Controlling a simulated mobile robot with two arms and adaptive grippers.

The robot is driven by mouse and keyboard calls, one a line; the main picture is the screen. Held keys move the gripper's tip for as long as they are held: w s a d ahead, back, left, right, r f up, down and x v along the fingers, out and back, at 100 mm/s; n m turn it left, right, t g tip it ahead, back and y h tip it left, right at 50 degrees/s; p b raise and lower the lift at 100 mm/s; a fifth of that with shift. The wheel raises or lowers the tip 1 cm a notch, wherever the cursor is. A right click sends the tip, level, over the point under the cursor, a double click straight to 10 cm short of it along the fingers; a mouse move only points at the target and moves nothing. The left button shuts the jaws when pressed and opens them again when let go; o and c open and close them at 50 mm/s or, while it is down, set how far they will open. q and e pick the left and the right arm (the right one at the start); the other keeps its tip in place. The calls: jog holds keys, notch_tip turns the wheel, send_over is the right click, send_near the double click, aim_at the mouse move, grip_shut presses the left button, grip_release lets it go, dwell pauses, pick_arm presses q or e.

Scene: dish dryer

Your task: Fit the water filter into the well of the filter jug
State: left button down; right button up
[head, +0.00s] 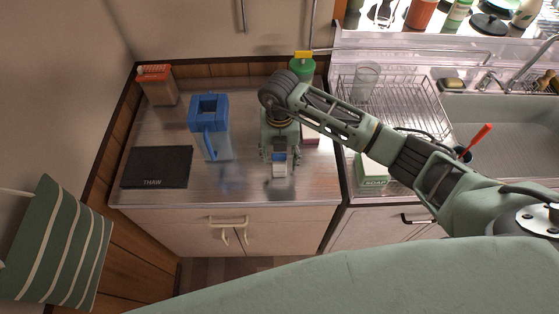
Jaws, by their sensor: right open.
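The filter jug (215,143) stands on the left part of the counter, with a blue lid, a blue handle towards me and a square well (208,104) open at its top. The water filter (279,170), white with a blue band on top, is upright on the counter to the right of the jug. My right gripper (280,157) points down over the filter, its fingers open to either side of the filter's top. I cannot tell whether they touch it. The far side of the filter is hidden by the gripper. My left gripper is not in view.
A dark THAW board (157,167) lies left of the jug, and an orange-lidded container (157,86) stands behind it. A green bottle (301,68) is behind my right wrist. A wire rack (402,100), a SOAP box (372,171) and the sink (500,125) are to the right.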

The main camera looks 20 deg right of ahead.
jog(key=shift+f, duration=0.3)
jog(key=c, duration=1.2)
jog(key=shift+c, duration=0.4)
jog(key=shift+r, duration=0.2)
